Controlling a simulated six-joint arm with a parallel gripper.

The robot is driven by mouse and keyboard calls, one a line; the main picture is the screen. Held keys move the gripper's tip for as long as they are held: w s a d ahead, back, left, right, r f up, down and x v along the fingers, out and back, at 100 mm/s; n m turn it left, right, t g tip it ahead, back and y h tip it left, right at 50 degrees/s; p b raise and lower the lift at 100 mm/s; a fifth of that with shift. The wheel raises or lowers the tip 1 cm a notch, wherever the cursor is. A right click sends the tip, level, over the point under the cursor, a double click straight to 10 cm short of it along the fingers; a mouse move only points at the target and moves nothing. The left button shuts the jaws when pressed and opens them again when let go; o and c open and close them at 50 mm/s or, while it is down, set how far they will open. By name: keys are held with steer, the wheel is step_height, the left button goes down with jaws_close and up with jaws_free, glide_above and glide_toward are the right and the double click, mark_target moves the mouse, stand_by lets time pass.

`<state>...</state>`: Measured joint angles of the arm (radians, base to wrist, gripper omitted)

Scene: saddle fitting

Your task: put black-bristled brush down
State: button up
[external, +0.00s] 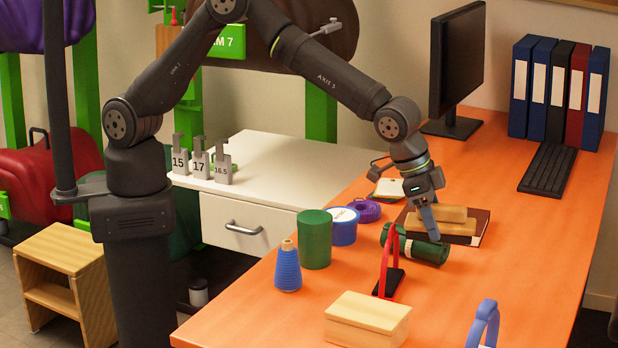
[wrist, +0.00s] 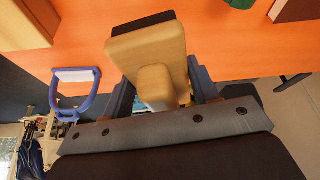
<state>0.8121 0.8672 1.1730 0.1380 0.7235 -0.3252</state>
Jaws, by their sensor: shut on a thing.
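The brush has a pale wooden body with a raised wooden grip, and it shows in the wrist view (wrist: 147,45). A dark strip of its bristles shows along its far edge there. In the external view the brush's wood (external: 455,214) is beside and behind my finger. My gripper (external: 430,228) points down over the right part of the desk and is shut on the brush's grip; the fingers flank it in the wrist view (wrist: 160,90). A dark brown flat thing (external: 482,226) appears behind and under the brush. I cannot tell whether the brush touches it.
A dark green roll (external: 425,248) lies close by my gripper. A red stand (external: 390,262), a wooden box (external: 368,316), a green cylinder (external: 314,240), a blue tub (external: 343,228) and a blue cone (external: 287,268) stand nearby. The orange desk (external: 530,235) is clear to the right.

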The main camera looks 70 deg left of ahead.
steer(key=s+d+f+m, duration=0.2)
steer(key=s+d, duration=0.6)
steer(key=d, duration=0.3)
glide_above(465, 313)
steer(key=s+a, duration=0.1)
steer(key=shift+g+h, duration=0.3)
step_height(465, 313, down, 7)
steer(key=shift+r, duration=0.1)
steer(key=shift+f, duration=2)
steer(key=shift+a+f, duration=0.1)
steer(key=o, duration=1.1)
steer(key=shift+c, duration=0.2)
